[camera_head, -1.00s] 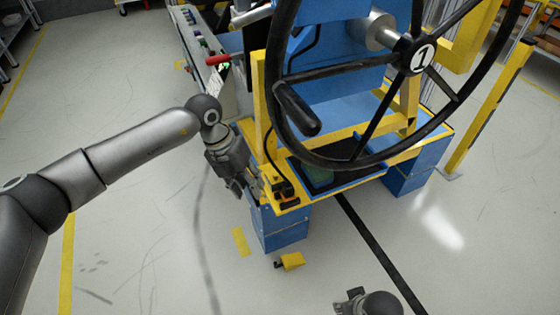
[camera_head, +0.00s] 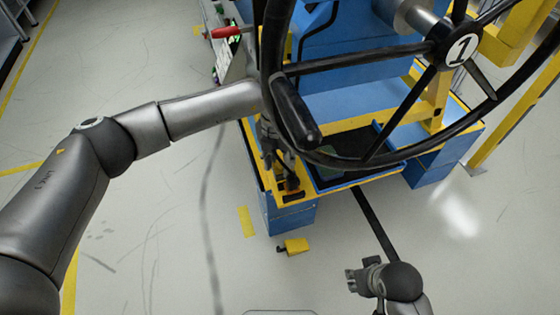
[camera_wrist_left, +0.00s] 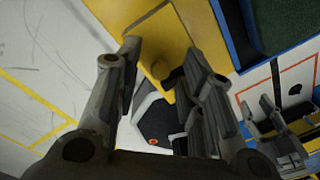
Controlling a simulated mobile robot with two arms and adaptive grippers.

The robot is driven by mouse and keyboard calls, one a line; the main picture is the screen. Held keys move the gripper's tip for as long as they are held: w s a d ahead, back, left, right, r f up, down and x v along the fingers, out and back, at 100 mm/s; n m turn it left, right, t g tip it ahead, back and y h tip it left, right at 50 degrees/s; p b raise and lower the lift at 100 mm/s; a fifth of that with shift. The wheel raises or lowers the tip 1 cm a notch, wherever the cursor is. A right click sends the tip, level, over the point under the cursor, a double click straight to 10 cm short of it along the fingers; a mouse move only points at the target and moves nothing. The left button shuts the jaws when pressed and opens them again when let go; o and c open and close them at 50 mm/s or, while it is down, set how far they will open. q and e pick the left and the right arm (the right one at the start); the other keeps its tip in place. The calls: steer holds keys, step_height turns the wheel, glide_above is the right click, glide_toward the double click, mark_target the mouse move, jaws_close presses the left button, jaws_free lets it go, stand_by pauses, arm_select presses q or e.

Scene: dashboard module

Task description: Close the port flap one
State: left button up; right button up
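My left gripper (camera_head: 272,150) is beside the left part of the blue and yellow dashboard module (camera_head: 345,75), partly hidden by the steering wheel and its handle. In the left wrist view its fingers (camera_wrist_left: 163,62) are apart with nothing clamped between them, over a yellow panel (camera_wrist_left: 158,40). Small black port parts (camera_head: 289,190) stand on the module's yellow front left corner, close below the gripper. My right gripper (camera_head: 356,280) is low over the floor, away from the module.
The large black steering wheel (camera_head: 369,158), marked 1, overhangs the module's front. A red-handled lever (camera_head: 227,32) stands at the back left. A small yellow pedal-like part (camera_head: 296,245) is low in front.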

arm_select(q)
steer(key=shift+f, duration=0.2)
steer(key=shift+c, duration=0.4)
jaws_close()
steer(key=shift+s+f+t, duration=0.15)
steer(key=shift+t, duration=0.35)
steer(key=shift+f+y, duration=0.1)
steer(key=shift+y, duration=0.2)
steer(key=shift+o, duration=0.4)
jaws_free()
